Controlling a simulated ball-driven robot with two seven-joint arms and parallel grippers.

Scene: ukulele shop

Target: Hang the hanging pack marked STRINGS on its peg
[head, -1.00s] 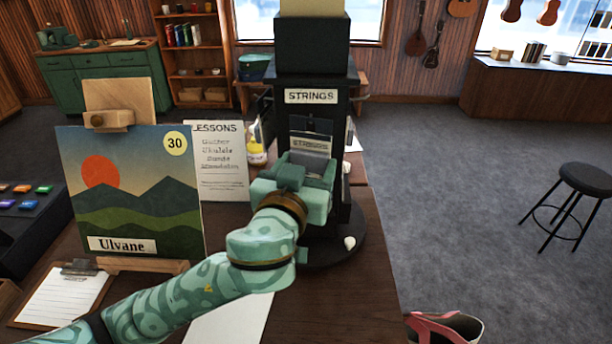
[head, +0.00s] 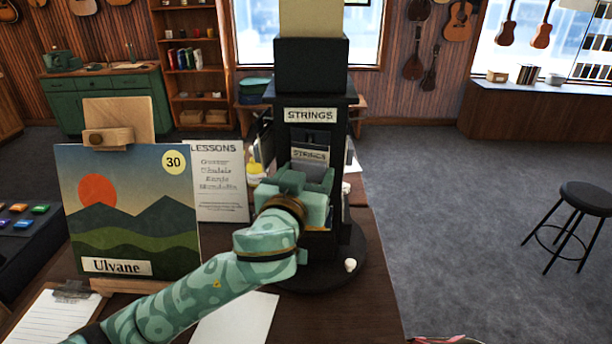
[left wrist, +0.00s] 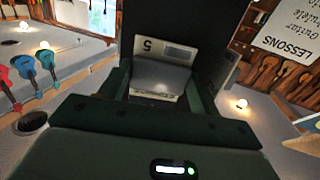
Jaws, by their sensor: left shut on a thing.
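My left gripper (head: 308,172) is in front of the near face of a black display stand (head: 318,90), under the sign STRINGS (head: 311,115). It is shut on the lower part of the dark hanging pack (head: 311,155), whose pale band reads STRINGS. The pack stands upright against or just before the stand. The left wrist view shows the pack (left wrist: 165,76) between the two fingers. The peg behind the pack is hidden, so I cannot tell whether the pack touches it. My right gripper is not in view.
The stand's round base (head: 325,272) sits on a brown table. A picture marked Ulvane (head: 130,215) and a LESSONS sheet (head: 218,180) stand to the left. A clipboard (head: 52,315) lies front left.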

